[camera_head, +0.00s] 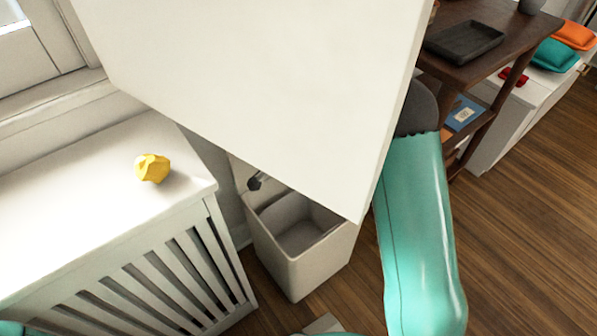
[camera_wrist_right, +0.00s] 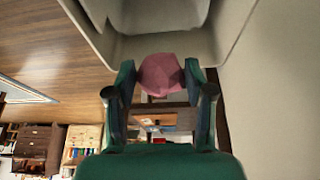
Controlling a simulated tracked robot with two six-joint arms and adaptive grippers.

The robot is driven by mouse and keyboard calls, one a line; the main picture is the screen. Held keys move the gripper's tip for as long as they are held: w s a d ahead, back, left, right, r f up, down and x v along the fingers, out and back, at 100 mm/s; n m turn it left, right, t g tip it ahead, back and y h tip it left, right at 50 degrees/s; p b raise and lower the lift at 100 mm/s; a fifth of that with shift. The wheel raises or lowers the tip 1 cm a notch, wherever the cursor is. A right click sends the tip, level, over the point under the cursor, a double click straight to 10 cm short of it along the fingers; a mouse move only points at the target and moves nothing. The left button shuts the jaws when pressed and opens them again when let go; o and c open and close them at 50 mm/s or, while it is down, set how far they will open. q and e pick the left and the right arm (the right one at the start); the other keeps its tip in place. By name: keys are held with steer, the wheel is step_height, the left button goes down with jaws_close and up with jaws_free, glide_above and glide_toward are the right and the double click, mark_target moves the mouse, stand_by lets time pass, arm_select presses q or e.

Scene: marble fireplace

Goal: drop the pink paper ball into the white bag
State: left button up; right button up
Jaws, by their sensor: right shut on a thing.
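The pink paper ball (camera_wrist_right: 161,72) is between the two fingers of my right gripper (camera_wrist_right: 160,80) in the right wrist view, which is shut on it. In the head view the ball and most or all of this gripper are hidden behind a big white panel. A white open-topped container, which I take as the white bag (camera_head: 296,262), stands on the floor below the panel and looks empty where I see inside. A pale container wall and opening (camera_wrist_right: 150,48) lie just beyond the ball in the wrist view. My left gripper is not in view.
The white panel (camera_head: 250,80) fills the upper middle of the head view and overhangs the bag. A yellow paper ball (camera_head: 152,168) lies on a white slatted cabinet (camera_head: 90,215) at left. A dark wooden shelf unit (camera_head: 482,28) with a tray (camera_head: 464,41) stands at right.

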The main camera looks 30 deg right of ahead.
steer(key=shift+s+d+f+b, duration=0.1)
steer(key=shift+f+b, duration=0.2)
steer(key=shift+f, duration=1.1)
steer(key=shift+s+f+b, duration=0.1)
steer(key=shift+f+b, duration=0.2)
steer(key=shift+f, duration=1.1)
steer(key=o, duration=0.9)
steer(key=shift+c, duration=0.2)
steer(key=shift+r, duration=0.1)
steer(key=v, duration=1.1)
steer(key=shift+r, duration=0.35)
